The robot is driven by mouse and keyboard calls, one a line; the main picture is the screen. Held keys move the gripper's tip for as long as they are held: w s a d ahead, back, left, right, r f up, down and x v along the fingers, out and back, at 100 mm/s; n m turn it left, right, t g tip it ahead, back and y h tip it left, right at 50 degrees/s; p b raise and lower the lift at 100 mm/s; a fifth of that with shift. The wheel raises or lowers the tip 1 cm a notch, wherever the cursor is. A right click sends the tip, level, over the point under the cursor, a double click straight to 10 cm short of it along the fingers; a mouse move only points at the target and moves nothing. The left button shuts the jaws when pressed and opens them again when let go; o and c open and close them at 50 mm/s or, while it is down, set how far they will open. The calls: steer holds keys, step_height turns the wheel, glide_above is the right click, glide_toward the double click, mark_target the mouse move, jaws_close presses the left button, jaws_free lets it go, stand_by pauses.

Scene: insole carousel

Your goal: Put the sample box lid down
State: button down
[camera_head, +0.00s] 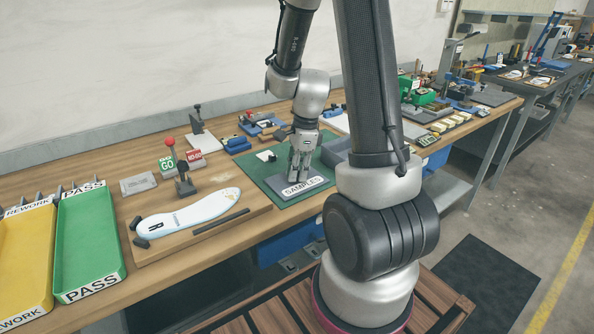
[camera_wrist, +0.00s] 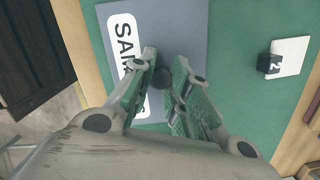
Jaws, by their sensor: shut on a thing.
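The sample box lid is a flat grey plate with a white SAMPLES label; in the head view its label (camera_head: 303,187) shows at the front of the green mat (camera_head: 268,168). In the wrist view the grey lid (camera_wrist: 215,38) lies under my fingers, with a dark round knob (camera_wrist: 157,78) between them. My gripper (camera_head: 299,172) points down and is shut on the lid's knob; its fingertips show in the wrist view (camera_wrist: 165,66). The lid looks level and on or very close to the mat; I cannot tell if it touches.
A grey open box (camera_head: 337,147) stands right of the mat. A small white card with a dark block (camera_wrist: 285,58) lies on the mat. A white insole (camera_head: 187,212) on a wooden board is at left, beside the green PASS tray (camera_head: 88,245).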

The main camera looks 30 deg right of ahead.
steer(key=shift+f, duration=0.1)
steer(key=c, duration=1.4)
jaws_free()
steer(key=shift+o, duration=0.2)
step_height(320, 180, up, 12)
steer(key=d, duration=0.2)
steer(key=s+a+r+n+t, duration=0.1)
steer(key=s+a+r+n, duration=0.1)
steer(key=s+r+n, duration=0.3)
steer(key=s+a+r+n+t+h, duration=0.1)
steer(key=s+r+n, duration=0.4)
steer(key=s+n, duration=0.6)
steer(key=shift+s+a+n+t+h, duration=0.25)
steer(key=shift+a+n+t, duration=0.75)
steer(key=shift+n, duration=2)
